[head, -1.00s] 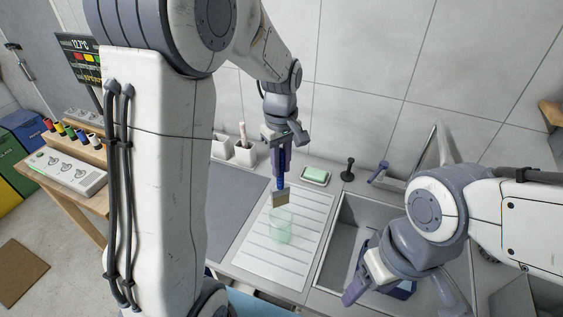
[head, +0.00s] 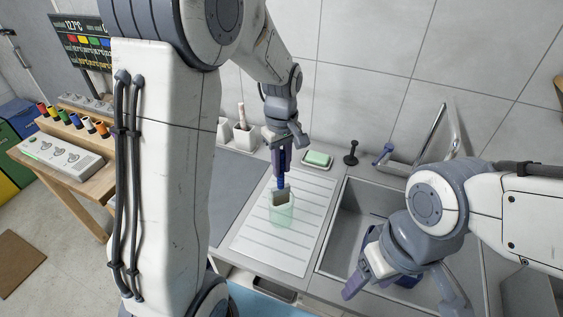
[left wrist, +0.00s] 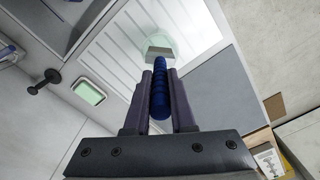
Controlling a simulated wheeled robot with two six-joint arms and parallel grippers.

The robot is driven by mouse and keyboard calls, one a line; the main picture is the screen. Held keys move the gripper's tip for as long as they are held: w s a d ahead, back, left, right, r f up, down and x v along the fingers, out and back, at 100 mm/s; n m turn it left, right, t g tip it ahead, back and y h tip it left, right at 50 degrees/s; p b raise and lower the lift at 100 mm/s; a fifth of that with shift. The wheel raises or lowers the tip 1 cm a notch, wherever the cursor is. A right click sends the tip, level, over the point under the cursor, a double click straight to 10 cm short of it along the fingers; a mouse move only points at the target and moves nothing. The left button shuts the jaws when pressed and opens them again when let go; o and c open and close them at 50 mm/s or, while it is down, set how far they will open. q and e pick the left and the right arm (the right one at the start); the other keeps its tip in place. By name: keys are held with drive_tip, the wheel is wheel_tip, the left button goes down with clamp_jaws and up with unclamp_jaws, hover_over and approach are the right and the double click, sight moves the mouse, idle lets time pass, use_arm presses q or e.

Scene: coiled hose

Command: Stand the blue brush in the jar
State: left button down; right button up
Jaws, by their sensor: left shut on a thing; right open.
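My left gripper (head: 281,168) is shut on the blue brush (head: 281,184), which hangs upright with its pale bristle end down. In the left wrist view the blue handle (left wrist: 160,92) lies between the two fingers, with the light head beyond. The clear greenish jar (head: 283,214) stands on the ribbed drainboard (head: 263,246). The brush's lower end overlaps the jar's upper part in the head view and appears to be inside its mouth. My right gripper (head: 364,266) is open and empty over the sink.
A green soap in a dish (head: 317,159) and a black stopper-like item (head: 351,153) stand behind the drainboard. White holders (head: 243,132) stand at the back left. The sink (head: 340,217) with its tap (head: 436,135) lies to the right. Drainboard around the jar is clear.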

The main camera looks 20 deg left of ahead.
sight(282, 149)
use_arm(q)
drive_tip(key=shift+f+b, duration=1)
drive_tip(key=shift+f, duration=0.8)
drive_tip(key=c, duration=0.7)
unclamp_jaws()
drive_tip(key=shift+r, duration=0.1)
wheel_tip(282, 149, up, 10)
drive_tip(key=shift+r+b, duration=0.2)
drive_tip(key=shift+b, duration=0.45)
